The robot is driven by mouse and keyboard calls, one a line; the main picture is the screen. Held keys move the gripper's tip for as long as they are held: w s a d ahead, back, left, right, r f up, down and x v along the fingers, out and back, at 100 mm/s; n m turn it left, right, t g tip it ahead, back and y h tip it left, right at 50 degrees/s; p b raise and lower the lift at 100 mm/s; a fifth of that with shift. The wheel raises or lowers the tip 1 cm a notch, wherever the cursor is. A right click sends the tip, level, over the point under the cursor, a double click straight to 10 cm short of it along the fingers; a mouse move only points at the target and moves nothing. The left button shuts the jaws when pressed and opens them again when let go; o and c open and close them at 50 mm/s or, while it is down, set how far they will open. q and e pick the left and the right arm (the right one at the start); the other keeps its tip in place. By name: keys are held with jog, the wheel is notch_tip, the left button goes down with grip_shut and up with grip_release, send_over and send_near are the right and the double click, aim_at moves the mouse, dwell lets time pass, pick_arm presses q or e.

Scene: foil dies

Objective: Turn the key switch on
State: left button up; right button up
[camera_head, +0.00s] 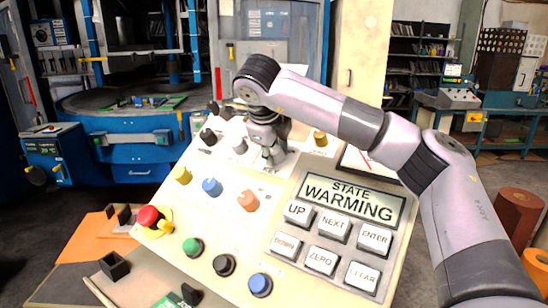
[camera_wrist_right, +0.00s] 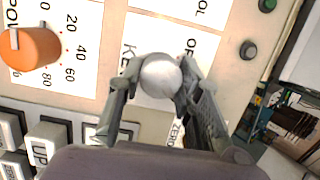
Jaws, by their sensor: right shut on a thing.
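The key switch (camera_wrist_right: 162,76) shows in the right wrist view as a round silver head on a white label plate. The plate's lettering is partly covered; "KE" and "OF" can be read. My right gripper (camera_head: 273,157) is at the upper part of the slanted control panel (camera_head: 322,260). Its two fingers sit on either side of the silver head, shut on it. In the head view the gripper hides the key switch. Which way the key is turned cannot be told. My left gripper is in neither view.
An orange knob (camera_head: 248,200) with a numbered dial is beside the key switch, with blue (camera_head: 212,187) and yellow (camera_head: 183,175) knobs further left. A display (camera_head: 352,200) reads "STATE WARMING" above several grey buttons. A red emergency button (camera_head: 148,216) is at the panel's left edge.

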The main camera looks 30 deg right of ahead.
dwell(0.5)
jog(key=o, duration=1.1)
jog(key=shift+o, duration=0.2)
jog(key=v, duration=1.2)
